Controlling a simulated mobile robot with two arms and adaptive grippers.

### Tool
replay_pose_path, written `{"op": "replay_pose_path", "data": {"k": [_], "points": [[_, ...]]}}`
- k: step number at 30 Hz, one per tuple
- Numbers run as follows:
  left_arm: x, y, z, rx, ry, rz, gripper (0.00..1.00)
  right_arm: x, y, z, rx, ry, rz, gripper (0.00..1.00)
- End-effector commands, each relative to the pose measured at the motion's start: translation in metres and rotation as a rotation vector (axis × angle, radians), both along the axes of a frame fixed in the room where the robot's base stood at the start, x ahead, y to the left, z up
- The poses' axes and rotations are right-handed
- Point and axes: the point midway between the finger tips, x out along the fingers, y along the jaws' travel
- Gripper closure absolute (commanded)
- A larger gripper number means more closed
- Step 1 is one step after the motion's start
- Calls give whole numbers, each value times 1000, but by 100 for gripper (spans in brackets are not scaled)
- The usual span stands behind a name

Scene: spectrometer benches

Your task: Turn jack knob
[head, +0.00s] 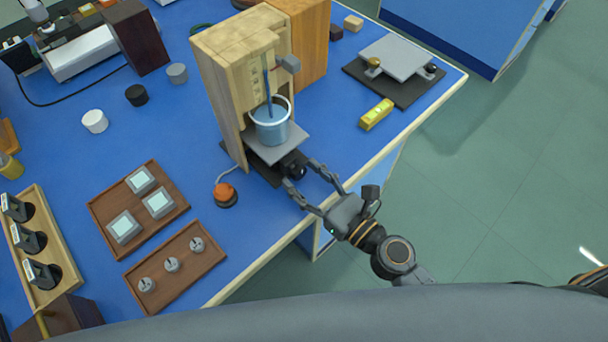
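A small lab jack with a grey top plate (262,150) stands at the foot of a wooden housing (226,75). A glass beaker of blue liquid (271,128) rests on the plate, with a rod hanging into it. The dark jack knob (294,168) sticks out at the jack's front right. My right gripper (301,173) reaches in from the lower right. Its fingers are spread, with the tips to either side of the knob; I cannot tell whether they touch it. My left gripper is not in view.
A second jack with a grey plate (397,57) and a yellow level (376,114) lie to the right. An orange button (224,193) sits left of my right gripper. Wooden trays (180,272) hold small parts at front left. The bench edge (262,262) runs below the gripper.

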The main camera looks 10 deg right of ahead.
Motion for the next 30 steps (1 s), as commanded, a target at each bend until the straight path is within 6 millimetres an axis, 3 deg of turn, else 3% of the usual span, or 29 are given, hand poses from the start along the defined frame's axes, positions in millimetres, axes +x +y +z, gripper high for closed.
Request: {"op": "replay_pose_path", "data": {"k": [1,7,17,30], "points": [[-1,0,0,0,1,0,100,0,0,0,0,0,0,58],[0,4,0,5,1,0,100,0,0,0,0,0,0,99],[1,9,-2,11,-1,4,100,0,0,0,-38,-29,0,98],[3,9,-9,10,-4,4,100,1,0,0,-279,-205,1,98]]}}
